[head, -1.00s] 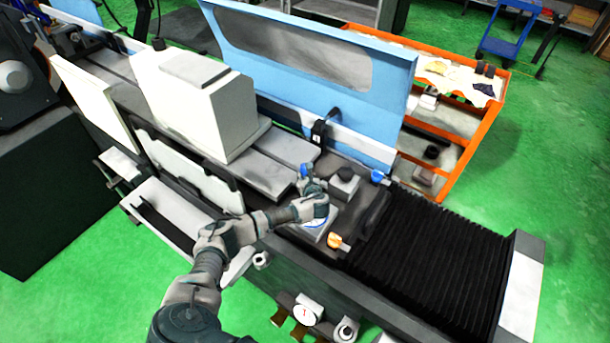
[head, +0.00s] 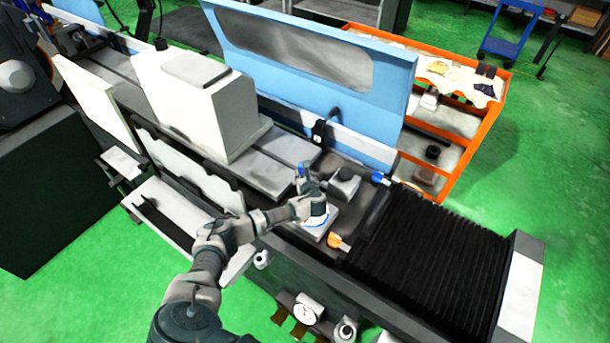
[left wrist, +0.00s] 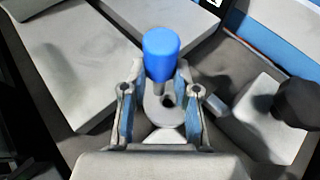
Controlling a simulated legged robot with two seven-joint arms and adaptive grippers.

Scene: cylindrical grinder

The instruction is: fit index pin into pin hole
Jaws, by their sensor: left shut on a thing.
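The index pin has a blue knob (left wrist: 161,52) and a grey shank, and stands between the fingers of my left gripper (left wrist: 160,108) in the left wrist view. The gripper is shut on it. A round grey part with a dark hole (left wrist: 168,101) shows just below the knob, between the fingers. I cannot tell whether the pin's tip is in a hole; its lower end is hidden. In the head view my left gripper (head: 307,184) is over the machine table, with the blue knob (head: 300,170) at its tip. My right gripper is out of view.
A grey block with a dark knob (left wrist: 297,102) stands close on the right in the wrist view. In the head view another blue knob (head: 378,177) and an orange knob (head: 335,241) are nearby. A white housing (head: 195,100) and a blue guard (head: 310,70) stand behind.

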